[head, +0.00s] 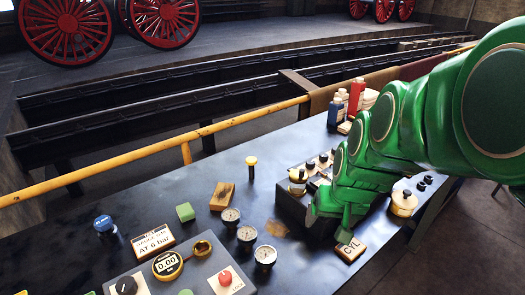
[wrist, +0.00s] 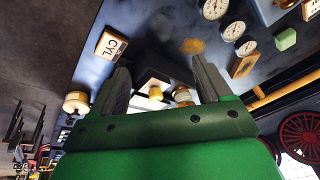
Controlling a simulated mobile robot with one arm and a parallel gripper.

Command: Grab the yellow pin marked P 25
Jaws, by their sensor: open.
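A pin with a yellow cap (head: 251,162) stands upright on the dark bench in the head view, left of my arm. I cannot read any P 25 mark on it. My gripper (head: 333,218) is at the front of a dark block with several knobs, well to the right of the pin and apart from it. Farther back between the fingers show a yellowish knob (wrist: 155,92) and a second pale knob (wrist: 182,94); I cannot tell whether either is marked.
A CYL tag (head: 351,250) lies beside my gripper. Several gauges (head: 247,233), a wooden block (head: 222,196) and a green block (head: 185,212) stand left. A brass-and-white pot (head: 403,203) is right. A yellow rail (head: 150,150) runs behind the bench. Bench around the yellow-capped pin is fairly clear.

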